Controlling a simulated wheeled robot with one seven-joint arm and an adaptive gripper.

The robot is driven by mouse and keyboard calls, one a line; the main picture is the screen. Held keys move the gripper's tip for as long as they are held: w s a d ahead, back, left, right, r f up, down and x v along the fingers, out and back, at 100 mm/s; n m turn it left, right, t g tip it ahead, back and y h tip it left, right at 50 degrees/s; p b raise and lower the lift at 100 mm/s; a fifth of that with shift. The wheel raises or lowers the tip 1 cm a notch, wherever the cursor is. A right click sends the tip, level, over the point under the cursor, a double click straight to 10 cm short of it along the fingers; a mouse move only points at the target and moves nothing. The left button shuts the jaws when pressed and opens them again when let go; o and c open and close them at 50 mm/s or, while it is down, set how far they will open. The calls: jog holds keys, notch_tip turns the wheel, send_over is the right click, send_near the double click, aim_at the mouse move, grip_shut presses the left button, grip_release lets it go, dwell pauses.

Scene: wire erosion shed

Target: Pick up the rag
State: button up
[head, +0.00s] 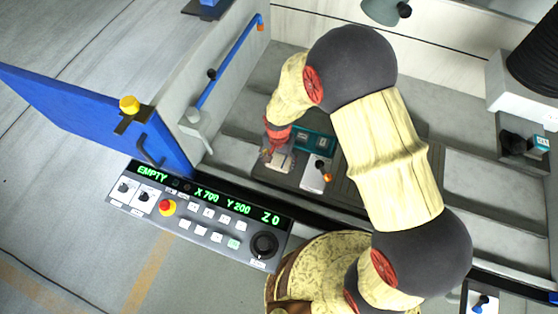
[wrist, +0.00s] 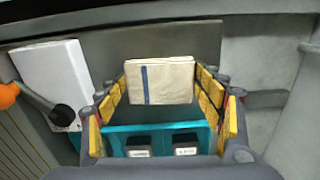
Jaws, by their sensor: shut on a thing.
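The rag (wrist: 160,82) is a folded cream cloth with a dark blue stripe. In the wrist view it sits between the yellow-padded fingers of my gripper (wrist: 161,92), which is shut on it. In the head view my gripper (head: 276,150) is low inside the machine, at the left of a teal tray. The rag (head: 280,161) shows there only as a small pale patch under the fingers. I cannot tell whether the rag touches the surface below.
The teal tray (wrist: 118,133) holds two dark blocks close to my fingers. A white block with a black knob and orange-tipped lever (head: 313,177) stands beside it. A control panel (head: 200,215) and an open blue door (head: 95,115) border the front left.

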aim_at(278, 161)
jog(key=shift+r, duration=0.15)
jog(key=shift+r, duration=0.25)
notch_tip(278, 161, up, 2)
jog(key=shift+r, duration=0.1)
jog(key=s+d+r+p, duration=0.1)
jog(key=s+d+r, duration=0.1)
jog(key=s+r, duration=0.3)
jog(key=s+d+r, duration=0.2)
jog(key=s+r, duration=0.3)
jog(key=s, duration=0.3)
jog(key=shift+d+p, duration=0.4)
jog(key=shift+s, duration=0.1)
jog(key=o, duration=0.5)
jog(key=c, duration=0.4)
